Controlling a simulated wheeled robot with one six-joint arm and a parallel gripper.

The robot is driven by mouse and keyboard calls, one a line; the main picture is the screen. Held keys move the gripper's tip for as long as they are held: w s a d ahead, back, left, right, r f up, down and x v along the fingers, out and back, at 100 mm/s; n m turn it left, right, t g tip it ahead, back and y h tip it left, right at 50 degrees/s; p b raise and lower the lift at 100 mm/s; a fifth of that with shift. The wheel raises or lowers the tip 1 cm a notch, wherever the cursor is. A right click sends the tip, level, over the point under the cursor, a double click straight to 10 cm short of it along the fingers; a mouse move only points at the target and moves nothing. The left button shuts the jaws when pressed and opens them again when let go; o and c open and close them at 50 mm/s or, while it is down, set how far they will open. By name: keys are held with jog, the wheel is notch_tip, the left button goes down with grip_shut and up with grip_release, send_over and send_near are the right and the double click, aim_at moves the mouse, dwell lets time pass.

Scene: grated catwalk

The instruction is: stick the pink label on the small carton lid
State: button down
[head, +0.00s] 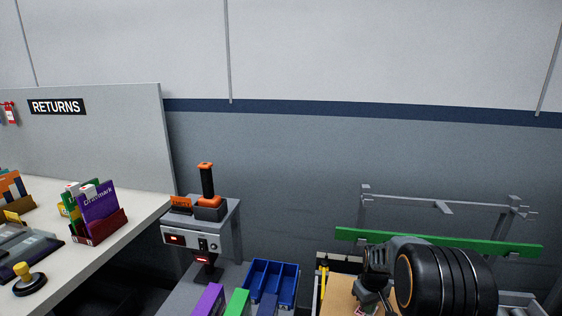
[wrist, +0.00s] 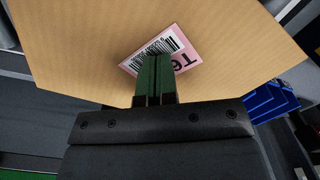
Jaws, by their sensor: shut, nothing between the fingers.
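The small carton (wrist: 85,40) has a plain tan top that fills much of the wrist view. Part of it shows at the bottom of the head view (head: 340,292), beside my arm. The pink label (wrist: 183,50), with a barcode and large dark print, lies on the carton top near one edge, turned at an angle. My gripper (wrist: 158,60) is shut and empty, its green fingers together with their tips over the label. I cannot tell whether they touch it. The fingers hide the label's lower middle. In the head view my wrist hides most of this spot.
Blue bins (head: 272,280) stand left of the carton, by a grey label printer (head: 205,232). A green rail (head: 440,241) runs behind my arm. A white counter (head: 120,225) with card boxes and a RETURNS sign (head: 58,107) is at left.

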dwell(0.4)
jog(key=shift+r+p, duration=2.65)
jog(key=shift+r, duration=0.85)
jog(key=s, duration=0.1)
jog(key=s+m, duration=0.2)
jog(key=shift+s+a+f+g, duration=0.15)
jog(key=shift+a+f+g, duration=0.25)
jog(key=s+a+r+t+p, duration=0.1)
jog(key=s+a+r, duration=0.2)
jog(key=s+r, duration=0.2)
jog(key=s+a+r+m+t+p, duration=0.1)
jog(key=s+a+r+t, duration=0.1)
jog(key=s+r, duration=0.4)
jog(key=s+a+r+t+p, duration=0.1)
jog(key=s+a+r+p, duration=0.1)
jog(key=s+r, duration=0.3)
notch_tip(320, 180, up, 3)
jog(key=shift+s+a+r+m, duration=0.2)
jog(key=shift+a+m, duration=0.1)
jog(key=shift+a, duration=0.55)
